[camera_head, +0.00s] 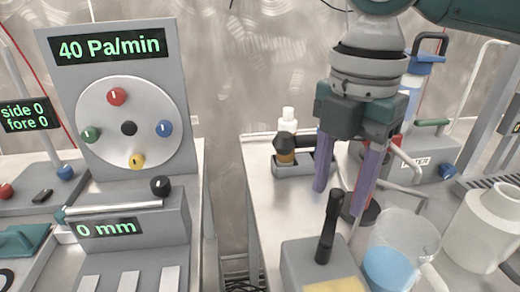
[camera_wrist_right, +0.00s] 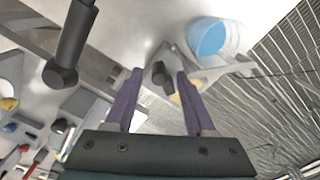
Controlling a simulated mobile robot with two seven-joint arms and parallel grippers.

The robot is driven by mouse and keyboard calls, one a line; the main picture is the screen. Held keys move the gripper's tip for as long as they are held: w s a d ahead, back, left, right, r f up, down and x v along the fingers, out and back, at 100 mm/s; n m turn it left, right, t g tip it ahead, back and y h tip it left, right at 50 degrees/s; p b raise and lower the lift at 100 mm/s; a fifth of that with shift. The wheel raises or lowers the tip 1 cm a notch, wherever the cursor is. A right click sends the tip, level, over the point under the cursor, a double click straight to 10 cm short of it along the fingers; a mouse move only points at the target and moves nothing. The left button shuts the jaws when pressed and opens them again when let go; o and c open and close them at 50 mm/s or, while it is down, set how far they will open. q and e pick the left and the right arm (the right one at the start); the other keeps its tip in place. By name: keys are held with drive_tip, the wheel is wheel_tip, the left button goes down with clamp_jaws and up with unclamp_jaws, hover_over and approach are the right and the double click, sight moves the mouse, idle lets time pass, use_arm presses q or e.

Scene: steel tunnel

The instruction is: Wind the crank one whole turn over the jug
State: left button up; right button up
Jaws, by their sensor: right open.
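The clear jug (camera_head: 402,255) with blue liquid stands at the front right in the head view; its blue liquid (camera_wrist_right: 207,37) also shows in the right wrist view. A black upright handle (camera_head: 330,228), which looks like the crank's grip, stands on a grey box (camera_head: 300,262) left of the jug. My right gripper (camera_head: 340,203) is open, its two purple fingers pointing down close to the handle's top. I see nothing held. The fingers (camera_wrist_right: 153,72) also show apart in the wrist view, with a dark part beyond them. My left gripper is not in view.
A white pitcher (camera_head: 488,225) stands right of the jug. A small bottle in a rack (camera_head: 300,165) is behind the gripper. The grey dial panel (camera_head: 60,120) reads 40 Pa/min at left. A gap separates the two benches. Bent grey rods are behind the fingers.

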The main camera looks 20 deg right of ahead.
drive_tip(key=shift+f, duration=0.45)
clamp_jaws()
idle(0.3)
